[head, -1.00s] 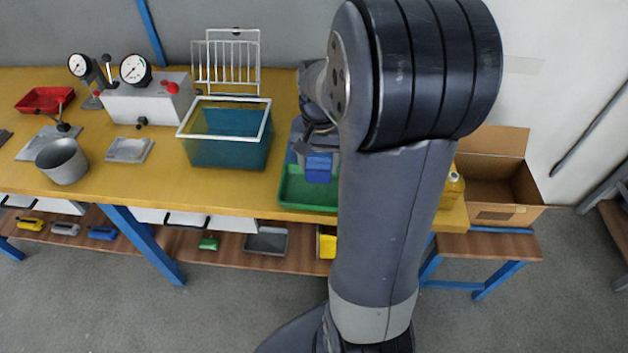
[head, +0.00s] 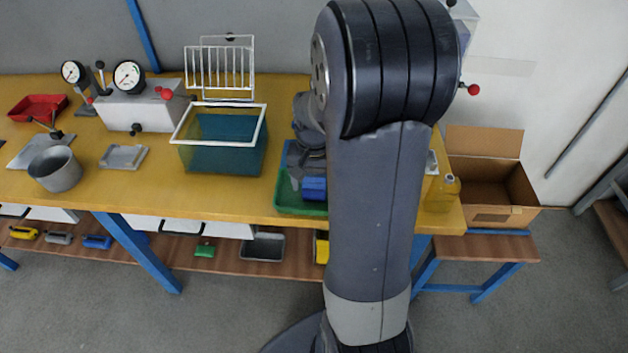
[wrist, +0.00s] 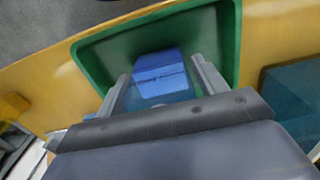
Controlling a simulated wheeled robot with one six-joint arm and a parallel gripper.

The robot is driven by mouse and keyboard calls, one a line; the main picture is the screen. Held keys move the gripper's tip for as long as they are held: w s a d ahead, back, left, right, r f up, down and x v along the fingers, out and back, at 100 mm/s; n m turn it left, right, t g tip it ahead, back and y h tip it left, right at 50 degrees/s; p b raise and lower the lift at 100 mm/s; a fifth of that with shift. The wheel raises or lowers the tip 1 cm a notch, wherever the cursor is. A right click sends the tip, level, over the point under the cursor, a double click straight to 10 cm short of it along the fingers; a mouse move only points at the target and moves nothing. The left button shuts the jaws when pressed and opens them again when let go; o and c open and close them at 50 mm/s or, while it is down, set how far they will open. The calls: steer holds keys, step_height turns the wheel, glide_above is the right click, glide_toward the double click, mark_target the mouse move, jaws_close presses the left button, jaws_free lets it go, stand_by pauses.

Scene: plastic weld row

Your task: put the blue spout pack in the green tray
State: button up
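The green tray (head: 290,208) sits near the front edge of the yellow bench, partly hidden by my arm. In the wrist view the tray (wrist: 232,45) surrounds the far end of my gripper. The blue spout pack (head: 314,188) is low inside the tray outline. In the wrist view the pack (wrist: 160,75) lies between my two fingers, which are close along its sides. My gripper (wrist: 162,68) appears shut on it. I cannot tell whether the pack touches the tray floor.
A teal bin with a white rim (head: 222,155) stands left of the tray, a wire rack (head: 222,70) behind it. A yellow bottle (head: 442,192) and a cardboard box (head: 505,190) are to the right. A blue item (head: 283,158) lies behind the tray, partly hidden.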

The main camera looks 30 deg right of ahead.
steer(key=shift+o, duration=0.8)
steer(key=shift+r, duration=0.1)
steer(key=shift+r, duration=0.2)
step_height(320, 180, up, 12)
steer(key=shift+f+p, duration=0.1)
steer(key=shift+p, duration=0.55)
steer(key=shift+c, duration=0.3)
